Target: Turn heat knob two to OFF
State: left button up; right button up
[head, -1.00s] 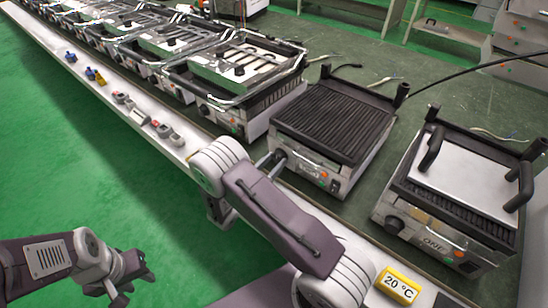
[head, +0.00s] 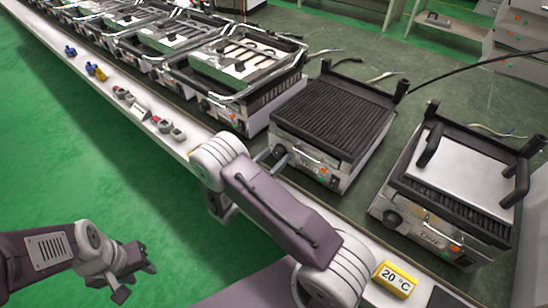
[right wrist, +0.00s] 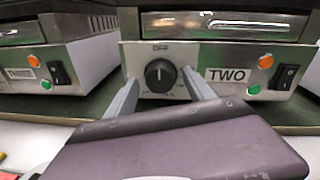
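Heat knob two (right wrist: 160,76) is a round black knob on the steel front of the grill labelled TWO (right wrist: 228,76). Its white pointer mark appears to face up. My right gripper (right wrist: 160,82) is open, one finger on each side of the knob, with gaps showing between fingers and knob. In the head view the right gripper (head: 270,160) is at the front left of the middle ribbed grill (head: 331,120). My left gripper (head: 136,272) is open and empty over the green floor.
A yellow 20 °C display (head: 397,280) sits at the near table edge. An orange light, green light and black switch (right wrist: 287,77) are right of the label.

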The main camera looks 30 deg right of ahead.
jog(key=shift+a, duration=0.1)
jog(key=p+v, duration=0.1)
jog(key=v, duration=0.8)
jog(key=shift+s, duration=0.1)
